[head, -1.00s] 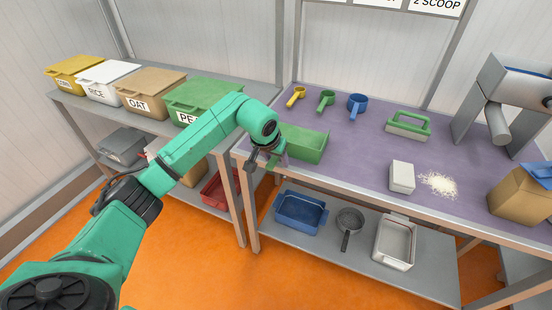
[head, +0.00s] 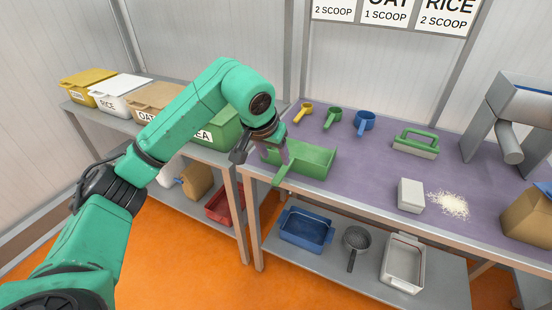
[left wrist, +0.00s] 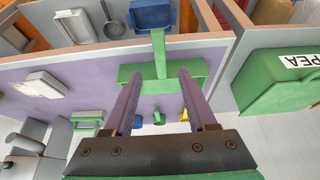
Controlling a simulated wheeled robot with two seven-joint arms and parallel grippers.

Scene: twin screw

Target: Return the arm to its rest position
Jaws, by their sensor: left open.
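My left gripper (head: 275,156) is open, at the left end of the green dustpan (head: 312,160) on the purple bench top. In the left wrist view the two purple fingers (left wrist: 158,76) are spread apart with nothing gripped. The green dustpan (left wrist: 160,75) lies past their tips, its handle pointing away between them. In the head view the handle reaches toward the bench's front edge. Whether the fingers touch the dustpan cannot be told. My left arm is stretched out and bent. My right gripper is not in view.
Labelled bins, including the green PEA bin (head: 218,128), stand left on the grey shelf. Yellow, green and blue scoops (head: 364,122), a green-handled brush (head: 415,143), a white box (head: 411,195) and spilled grains (head: 449,204) are on the bench. A blue tray (head: 306,230) sits below.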

